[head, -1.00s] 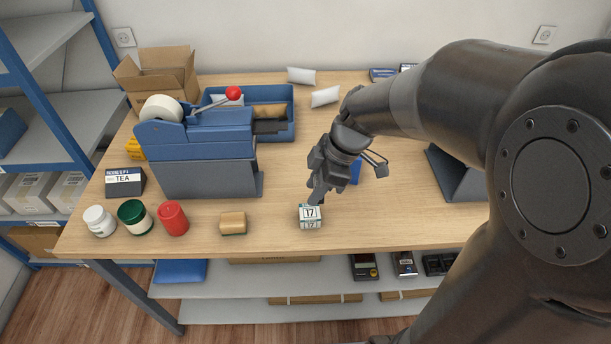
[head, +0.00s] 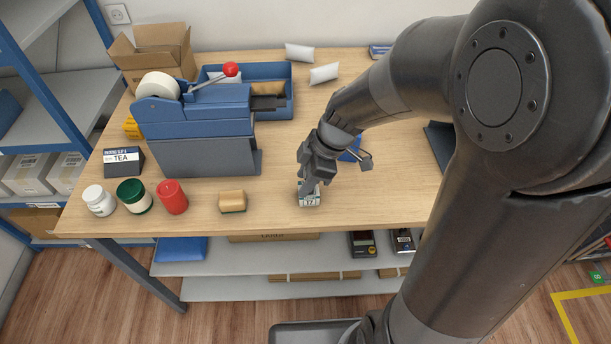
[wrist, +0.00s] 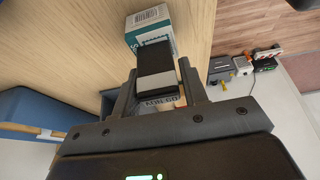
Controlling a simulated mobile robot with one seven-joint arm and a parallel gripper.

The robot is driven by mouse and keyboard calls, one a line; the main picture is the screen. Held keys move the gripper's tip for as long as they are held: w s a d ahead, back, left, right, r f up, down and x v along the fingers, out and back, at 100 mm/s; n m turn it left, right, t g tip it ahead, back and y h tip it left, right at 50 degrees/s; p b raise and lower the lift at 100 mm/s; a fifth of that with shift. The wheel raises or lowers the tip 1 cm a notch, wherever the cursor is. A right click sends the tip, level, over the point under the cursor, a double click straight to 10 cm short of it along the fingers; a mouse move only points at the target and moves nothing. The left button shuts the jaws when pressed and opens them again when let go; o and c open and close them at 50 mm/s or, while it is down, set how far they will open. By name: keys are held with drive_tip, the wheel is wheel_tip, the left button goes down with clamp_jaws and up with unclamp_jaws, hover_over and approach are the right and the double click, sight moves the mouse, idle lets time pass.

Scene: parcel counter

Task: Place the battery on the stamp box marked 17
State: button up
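The stamp box marked 17 (head: 311,201) is a small white and teal box near the counter's front edge. My gripper (head: 306,187) is right over it in the head view and covers its upper part. In the wrist view the gripper (wrist: 157,84) is shut on a dark block with a pale band and printed lettering, which I take to be the battery (wrist: 155,62). The stamp box (wrist: 150,22) shows just beyond the battery's end. I cannot tell whether the two touch. The battery cannot be made out in the head view.
A tan sponge-like block (head: 232,201), a red can (head: 172,197), a green jar (head: 134,196) and a white jar (head: 98,201) stand left along the front. A blue tape dispenser (head: 200,130) stands behind them. The counter (head: 270,205) is clear between sponge and stamp box.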

drive_tip(key=shift+o, duration=1.4)
drive_tip(key=shift+r, duration=0.1)
drive_tip(key=v, duration=1.1)
drive_tip(key=s+d+r+m+t+h, duration=0.2)
drive_tip(key=s+m, duration=0.4)
drive_tip(key=m, duration=0.3)
drive_tip(key=s+d+r+m+t+h, duration=0.2)
drive_tip(key=s+d+m, duration=0.4)
drive_tip(key=m, duration=0.3)
drive_tip(key=shift+d+r+t, duration=0.3)
drive_tip(key=shift+r+t, duration=0.5)
drive_tip(key=shift+r, duration=0.1)
